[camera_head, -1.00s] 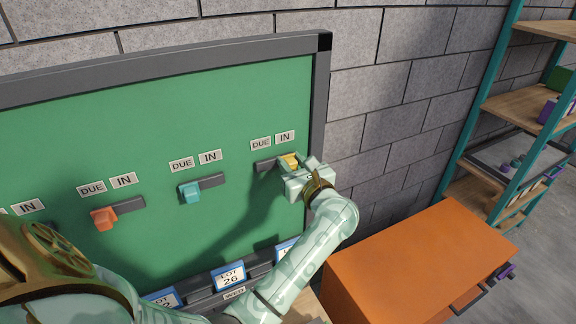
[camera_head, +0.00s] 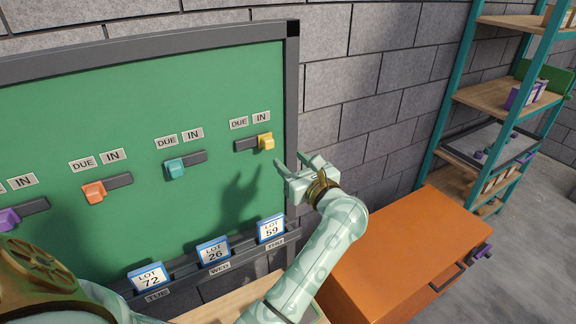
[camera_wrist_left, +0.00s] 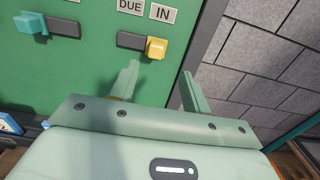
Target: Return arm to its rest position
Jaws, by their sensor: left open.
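My left gripper (camera_head: 292,168) is open and empty, apart from the board, near the board's right frame edge. Its two fingers also show in the left wrist view (camera_wrist_left: 160,85). The yellow slider (camera_head: 266,142) sits at the right end of its dark track, under the IN label; it also shows in the left wrist view (camera_wrist_left: 156,48). The teal slider (camera_head: 175,169), orange slider (camera_head: 94,192) and purple slider (camera_head: 10,218) sit at the left of their tracks on the green board (camera_head: 130,120). My right gripper is not in view.
An orange cabinet (camera_head: 410,250) stands at the lower right, close to my left arm. A shelf rack (camera_head: 490,95) stands behind it. Blue-edged lot cards (camera_head: 213,252) stand in a rail below the board. A block wall (camera_head: 370,90) is behind.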

